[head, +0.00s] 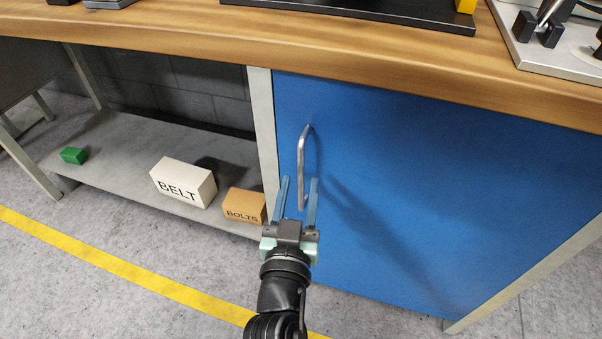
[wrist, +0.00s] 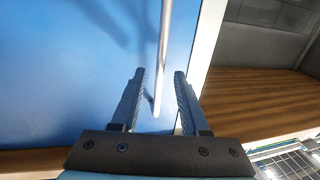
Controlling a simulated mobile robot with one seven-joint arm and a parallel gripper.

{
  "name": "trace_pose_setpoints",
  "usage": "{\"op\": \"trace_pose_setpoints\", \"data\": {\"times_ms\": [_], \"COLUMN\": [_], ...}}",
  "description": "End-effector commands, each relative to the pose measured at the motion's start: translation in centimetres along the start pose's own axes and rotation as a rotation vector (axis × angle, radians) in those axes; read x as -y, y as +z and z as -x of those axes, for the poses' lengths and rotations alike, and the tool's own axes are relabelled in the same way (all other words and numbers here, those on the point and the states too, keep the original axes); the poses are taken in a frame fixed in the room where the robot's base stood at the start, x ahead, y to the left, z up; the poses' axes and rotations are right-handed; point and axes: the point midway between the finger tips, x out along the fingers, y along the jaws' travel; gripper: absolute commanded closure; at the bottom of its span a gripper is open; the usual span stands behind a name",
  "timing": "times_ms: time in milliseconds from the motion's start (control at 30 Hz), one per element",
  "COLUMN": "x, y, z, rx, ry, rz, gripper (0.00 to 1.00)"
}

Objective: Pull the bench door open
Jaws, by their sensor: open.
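The bench door (head: 400,190) is a flat blue panel under the worktop, and it looks closed against its frame. A pale metal bar handle (head: 301,165) stands upright near the door's left edge. My gripper (head: 299,182) is in front of the lower part of the handle, with its two blue-grey fingers apart. In the wrist view, the handle (wrist: 164,45) appears in the gap between the open fingers of my gripper (wrist: 160,72), nearer the right finger. I see no finger clearly touching it; how deep the bar sits between them is hard to tell.
A grey post (head: 264,135) borders the door on the left. Beside it, a low shelf (head: 115,160) holds a white BELT box (head: 183,183), a brown BOLTS box (head: 244,205) and a green block (head: 74,155). The wooden worktop (head: 300,50) overhangs above. Floor in front looks clear.

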Motion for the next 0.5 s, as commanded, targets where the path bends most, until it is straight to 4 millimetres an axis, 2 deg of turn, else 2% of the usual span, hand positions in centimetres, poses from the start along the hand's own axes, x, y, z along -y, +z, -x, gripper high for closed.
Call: {"op": "trace_pose_setpoints", "data": {"times_ms": [33,200,500], "x": [0.0,0.0,0.0], "y": [-0.1,0.0,0.0], "z": [-0.8,-2.5,-3.1], "rx": [-0.002,-0.001,0.000], "ry": [0.000,0.000,0.001], "rz": [0.000,0.001,0.000], "gripper": [0.55,0.55,0.55]}}
